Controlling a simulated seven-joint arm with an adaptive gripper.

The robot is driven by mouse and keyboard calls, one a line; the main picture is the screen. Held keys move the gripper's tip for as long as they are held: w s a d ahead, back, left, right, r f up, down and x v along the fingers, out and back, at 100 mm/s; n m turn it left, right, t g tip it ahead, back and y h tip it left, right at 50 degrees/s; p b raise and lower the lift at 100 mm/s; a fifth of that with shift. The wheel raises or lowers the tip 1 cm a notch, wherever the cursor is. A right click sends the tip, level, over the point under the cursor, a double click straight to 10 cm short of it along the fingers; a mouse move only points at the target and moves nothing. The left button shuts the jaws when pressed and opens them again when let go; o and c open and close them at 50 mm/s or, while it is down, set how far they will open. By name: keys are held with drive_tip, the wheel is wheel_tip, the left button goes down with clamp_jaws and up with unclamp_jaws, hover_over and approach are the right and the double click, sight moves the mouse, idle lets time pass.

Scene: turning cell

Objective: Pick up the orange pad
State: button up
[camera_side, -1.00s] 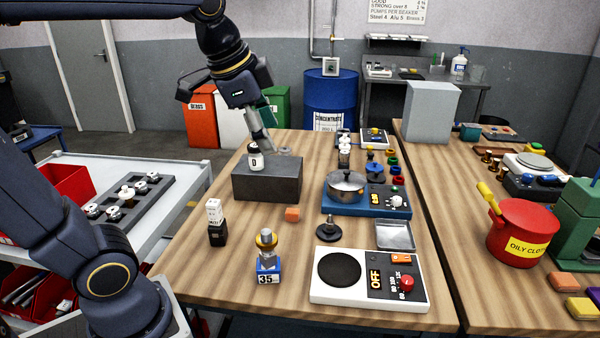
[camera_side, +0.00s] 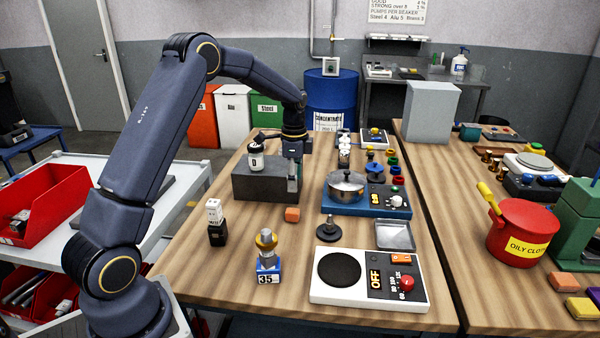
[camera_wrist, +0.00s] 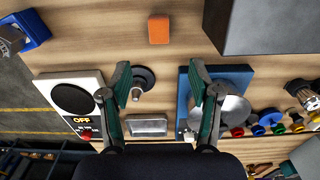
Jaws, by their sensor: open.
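A small orange pad (camera_side: 292,214) lies flat on the wooden table, just in front of the dark grey block. In the wrist view the orange pad (camera_wrist: 158,28) shows near the top centre, ahead of the fingertips and apart from them. My gripper (camera_side: 293,188) points down beside the right end of the block, above and behind the pad. In the wrist view my gripper (camera_wrist: 160,80) has its two green-lined fingers spread wide with nothing between them. A second orange block (camera_side: 564,281) lies on the right-hand table, so two orange pieces are in view.
A blue hotplate with a steel pan (camera_side: 346,186) stands right of my gripper. A black knobbed disc (camera_side: 328,230) and a white hotplate (camera_side: 325,295) stand nearer. Bare wood surrounds the pad.

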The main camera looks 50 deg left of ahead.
sight(295, 211)
wheel_tip(295, 211, down, 11)
drive_tip(key=shift+f, duration=0.1)
drive_tip(key=c, duration=1)
